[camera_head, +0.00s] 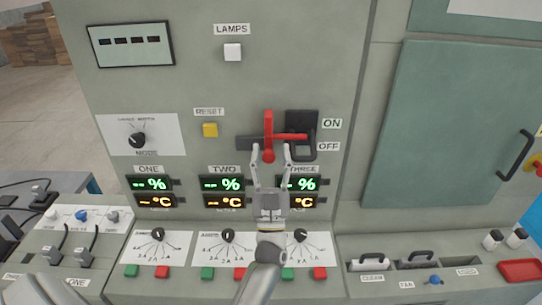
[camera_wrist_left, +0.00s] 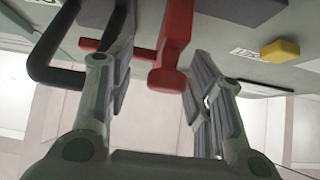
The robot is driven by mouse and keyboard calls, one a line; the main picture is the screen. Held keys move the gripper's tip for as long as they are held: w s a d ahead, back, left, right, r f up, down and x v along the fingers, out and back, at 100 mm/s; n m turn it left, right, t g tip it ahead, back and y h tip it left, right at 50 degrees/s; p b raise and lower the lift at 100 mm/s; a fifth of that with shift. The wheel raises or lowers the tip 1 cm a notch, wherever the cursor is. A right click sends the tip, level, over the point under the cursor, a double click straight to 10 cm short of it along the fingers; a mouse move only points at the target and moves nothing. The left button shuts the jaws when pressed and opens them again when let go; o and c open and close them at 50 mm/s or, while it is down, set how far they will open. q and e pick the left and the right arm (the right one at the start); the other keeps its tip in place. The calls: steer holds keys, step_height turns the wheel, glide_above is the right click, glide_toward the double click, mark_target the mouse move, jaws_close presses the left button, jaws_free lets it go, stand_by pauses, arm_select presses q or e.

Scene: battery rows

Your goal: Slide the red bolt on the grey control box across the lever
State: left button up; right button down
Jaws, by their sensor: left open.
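The red bolt (camera_head: 268,122) is on the front of the grey control box (camera_head: 190,85); it has an upright red handle and a thin red rod running right. The black lever (camera_head: 311,150), a loop handle, hangs beside the ON and OFF labels. The rod's right end overlaps the lever in the head view. My left gripper (camera_head: 271,151) is open, its fingers on either side of the handle's lower end. In the left wrist view the bolt handle (camera_wrist_left: 174,45) stands between the spread fingers (camera_wrist_left: 162,75), and the lever (camera_wrist_left: 42,68) is at left. My right gripper is not in view.
A yellow button (camera_head: 210,130) and a mode knob (camera_head: 137,140) are left of the bolt. Green and orange displays (camera_head: 222,184) sit below. A sloping desk with dials, coloured buttons and switches lies under the panel. A teal door (camera_head: 450,120) is at right.

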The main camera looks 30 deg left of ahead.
arm_select(q)
steer(key=shift+s+f, duration=0.1)
steer(key=v, duration=0.7)
steer(key=shift+d, duration=0.2)
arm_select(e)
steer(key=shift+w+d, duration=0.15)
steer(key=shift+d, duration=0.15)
arm_select(q)
steer(key=shift+f, duration=0.1)
